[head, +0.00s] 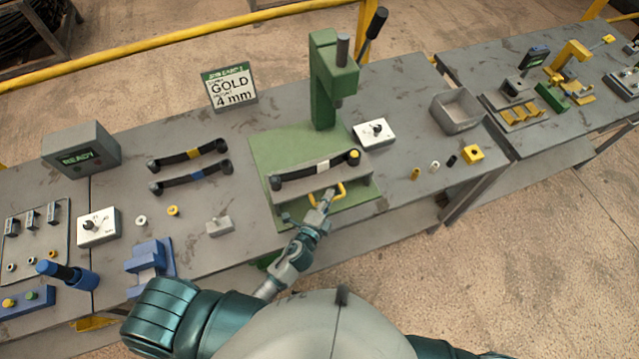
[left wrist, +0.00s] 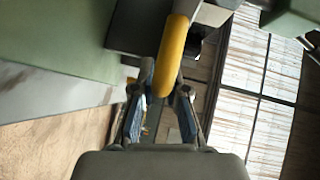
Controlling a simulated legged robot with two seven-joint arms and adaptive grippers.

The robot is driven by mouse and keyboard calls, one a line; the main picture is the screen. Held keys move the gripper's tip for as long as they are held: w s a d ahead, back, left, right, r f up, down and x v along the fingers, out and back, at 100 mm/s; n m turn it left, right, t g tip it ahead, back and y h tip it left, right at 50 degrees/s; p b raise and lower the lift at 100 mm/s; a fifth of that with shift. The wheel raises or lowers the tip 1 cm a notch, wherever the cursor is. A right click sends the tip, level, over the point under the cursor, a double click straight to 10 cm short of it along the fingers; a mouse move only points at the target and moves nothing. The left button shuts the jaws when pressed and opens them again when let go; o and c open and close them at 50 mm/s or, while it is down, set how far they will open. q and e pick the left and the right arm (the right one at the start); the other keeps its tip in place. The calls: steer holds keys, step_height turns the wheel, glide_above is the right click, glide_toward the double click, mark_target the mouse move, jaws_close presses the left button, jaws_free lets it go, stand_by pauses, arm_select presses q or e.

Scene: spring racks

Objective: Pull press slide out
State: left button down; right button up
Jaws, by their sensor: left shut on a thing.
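The green press (head: 325,80) stands on the middle bench, with its green base plate (head: 275,150) under it. At the front of the base is the grey press slide (head: 350,188), carrying a black bar (head: 300,173) with a white middle band and a yellow end. A yellow handle (head: 341,191) sticks out at the slide's front. My left gripper (head: 326,197) is at this handle. In the left wrist view the fingers (left wrist: 160,100) are shut around the yellow handle (left wrist: 172,55). My right gripper is out of view.
A sign (head: 229,88) reading GOLD 4 mm stands behind. Two black bars (head: 190,165) lie left of the press. A white switch box (head: 374,132) and a grey bin (head: 458,110) stand to its right. Small loose parts lie near the bench's front edge.

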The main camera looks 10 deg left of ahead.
arm_select(q)
steer(key=shift+s+d, duration=1.1)
steer(key=shift+s, duration=0.1)
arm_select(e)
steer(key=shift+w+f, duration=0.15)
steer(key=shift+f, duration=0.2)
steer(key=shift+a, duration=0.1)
arm_select(q)
steer(key=c, duration=1.2)
jaws_free()
steer(key=shift+d, duration=0.15)
steer(key=shift+v, duration=6.1)
